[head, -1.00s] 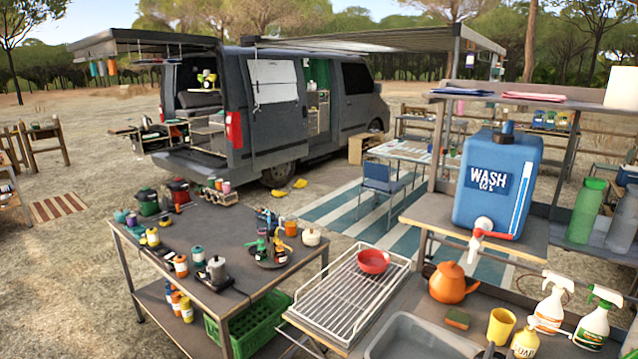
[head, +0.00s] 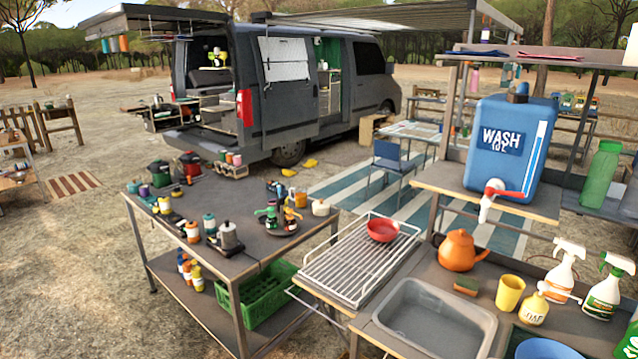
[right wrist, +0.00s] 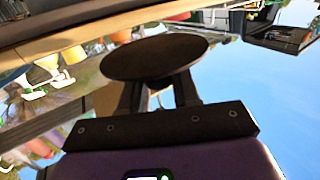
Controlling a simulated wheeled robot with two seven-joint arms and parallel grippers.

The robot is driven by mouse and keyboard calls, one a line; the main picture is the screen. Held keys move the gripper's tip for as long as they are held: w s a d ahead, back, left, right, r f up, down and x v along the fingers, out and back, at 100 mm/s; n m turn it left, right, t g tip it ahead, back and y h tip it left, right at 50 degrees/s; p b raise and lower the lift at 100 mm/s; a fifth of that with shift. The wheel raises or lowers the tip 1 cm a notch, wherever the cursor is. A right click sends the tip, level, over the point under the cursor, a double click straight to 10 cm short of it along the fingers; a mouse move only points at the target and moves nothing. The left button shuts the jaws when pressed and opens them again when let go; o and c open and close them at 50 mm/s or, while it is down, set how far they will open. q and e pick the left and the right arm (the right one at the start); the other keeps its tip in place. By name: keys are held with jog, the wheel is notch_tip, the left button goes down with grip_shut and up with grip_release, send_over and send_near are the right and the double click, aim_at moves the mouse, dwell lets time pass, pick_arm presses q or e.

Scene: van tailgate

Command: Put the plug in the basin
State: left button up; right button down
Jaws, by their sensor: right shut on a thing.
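The basin (head: 432,322) is a grey rectangular sink set into the worktop at the lower right of the head view. It looks empty, and its near edge is close to the bottom of the picture. In the right wrist view my right gripper (right wrist: 158,88) is shut on a dark round flat disc, which I take to be the plug (right wrist: 153,57). The disc hides the fingertips. Neither gripper shows in the head view, so I cannot tell how far the plug is from the basin.
A wire rack (head: 350,265) with a red bowl (head: 382,230) stands left of the basin. An orange kettle (head: 459,251), sponge (head: 466,285), yellow cup (head: 509,294) and spray bottles (head: 564,272) stand behind and right. A blue water jug (head: 512,150) sits on a shelf above.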

jog(key=s+a+f+n+y+b, duration=0.1)
jog(key=s+a+f+n+y, duration=0.1)
jog(key=a+f, duration=0.3)
jog(key=shift+s+a+f+y, duration=0.15)
jog(key=shift+s+a+y, duration=0.15)
jog(key=shift+a+y, duration=0.2)
